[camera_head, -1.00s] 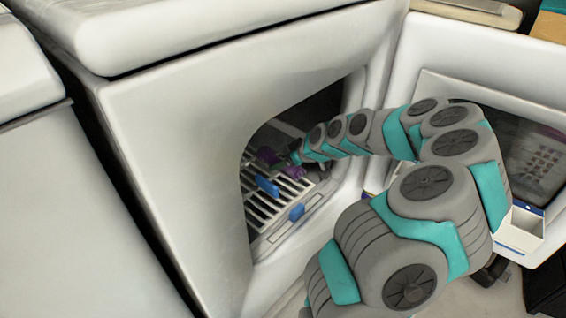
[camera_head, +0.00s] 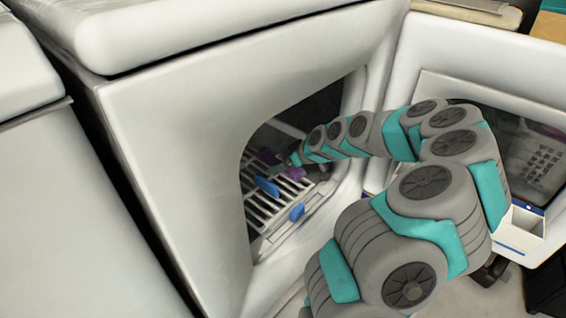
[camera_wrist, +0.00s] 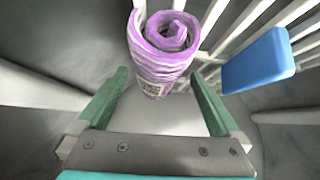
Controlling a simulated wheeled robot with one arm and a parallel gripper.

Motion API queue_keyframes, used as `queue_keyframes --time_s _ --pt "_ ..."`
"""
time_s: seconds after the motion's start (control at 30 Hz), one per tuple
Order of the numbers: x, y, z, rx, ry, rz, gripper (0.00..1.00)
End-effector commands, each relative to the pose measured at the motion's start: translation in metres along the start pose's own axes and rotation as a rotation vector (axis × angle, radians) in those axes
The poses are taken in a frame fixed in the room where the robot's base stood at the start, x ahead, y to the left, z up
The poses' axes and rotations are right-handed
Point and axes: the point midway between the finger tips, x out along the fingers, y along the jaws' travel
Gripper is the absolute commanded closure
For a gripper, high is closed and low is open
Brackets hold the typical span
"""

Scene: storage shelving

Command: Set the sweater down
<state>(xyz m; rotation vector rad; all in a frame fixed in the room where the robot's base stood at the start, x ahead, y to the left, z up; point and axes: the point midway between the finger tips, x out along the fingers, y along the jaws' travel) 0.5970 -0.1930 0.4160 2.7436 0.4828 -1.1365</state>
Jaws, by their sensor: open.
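The sweater is a rolled, purple-and-white striped bundle (camera_wrist: 160,55) with a small label patch. In the wrist view it stands at top centre, at the ends of my gripper's (camera_wrist: 157,76) green fingers. The fingers are spread apart, one on each side of the bundle's lower end; I see no clear grip on it. In the head view my gripper (camera_head: 295,158) is inside the white machine's opening, beside purple patches (camera_head: 294,173) just above a white slatted rack (camera_head: 265,213). Which patch is the sweater I cannot tell, and the arm hides part of the area.
Blue pieces lie on the rack (camera_head: 267,186), one right of the sweater in the wrist view (camera_wrist: 258,62). The white machine's wall (camera_head: 190,130) surrounds the opening closely. A small white open box (camera_head: 522,228) stands at right.

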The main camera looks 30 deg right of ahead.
Motion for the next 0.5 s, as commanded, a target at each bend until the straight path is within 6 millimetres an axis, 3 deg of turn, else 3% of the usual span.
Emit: queue_keyframes --time_s 0.17,0.5 --pt "-0.023 0.002 -0.001 0.001 0.002 0.003 0.0" --pt "-0.09 0.002 -0.002 -0.001 0.004 0.006 0.0"
